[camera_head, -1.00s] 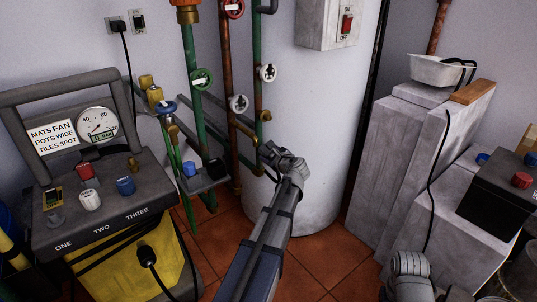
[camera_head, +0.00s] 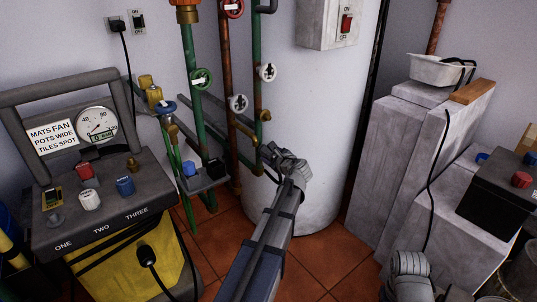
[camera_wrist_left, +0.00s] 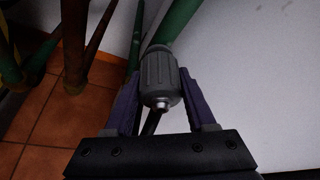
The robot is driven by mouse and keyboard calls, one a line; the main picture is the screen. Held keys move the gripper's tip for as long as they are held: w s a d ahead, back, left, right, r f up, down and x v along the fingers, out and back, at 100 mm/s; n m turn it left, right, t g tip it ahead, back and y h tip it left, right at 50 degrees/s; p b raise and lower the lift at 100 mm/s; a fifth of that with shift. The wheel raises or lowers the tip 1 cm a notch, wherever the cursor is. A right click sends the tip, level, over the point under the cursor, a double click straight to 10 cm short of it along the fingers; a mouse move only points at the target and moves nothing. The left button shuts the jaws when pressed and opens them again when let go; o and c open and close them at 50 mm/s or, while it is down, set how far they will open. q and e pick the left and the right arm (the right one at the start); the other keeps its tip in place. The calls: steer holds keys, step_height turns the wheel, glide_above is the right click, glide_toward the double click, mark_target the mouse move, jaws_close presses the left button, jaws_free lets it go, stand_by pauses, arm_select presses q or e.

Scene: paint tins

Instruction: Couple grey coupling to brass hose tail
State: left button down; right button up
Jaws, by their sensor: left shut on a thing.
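In the left wrist view a ribbed grey coupling (camera_wrist_left: 160,75) sits between the two fingers of my left gripper (camera_wrist_left: 162,100), which is shut on it. A small bright metal tip shows at its near end. A green pipe or hose (camera_wrist_left: 176,22) runs up behind it; I cannot tell whether they are joined. In the head view my left gripper (camera_head: 268,152) is in front of the white cylinder, right of the pipes; the coupling is not clear there. Several brass fittings show, including one on the pump panel (camera_head: 133,165) and one on the pipes (camera_head: 265,115); I cannot tell which is the hose tail.
The black and yellow pump unit (camera_head: 105,210) with a gauge (camera_head: 97,124) stands at left. Green and copper pipes with valve wheels (camera_head: 201,79) rise behind. A white cylinder (camera_head: 325,130) stands close behind my left gripper. Grey blocks (camera_head: 395,150) fill the right.

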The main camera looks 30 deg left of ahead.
arm_select(q)
steer(key=shift+s+d, duration=0.25)
steer(key=shift+d, duration=0.45)
steer(key=shift+s+d, duration=0.25)
steer(key=shift+d, duration=0.4)
steer(key=shift+d, duration=0.1)
steer(key=d, duration=0.1)
steer(key=s+d, duration=0.1)
steer(key=d, duration=0.1)
steer(key=shift+s+d, duration=0.15)
steer(key=shift+d, duration=0.1)
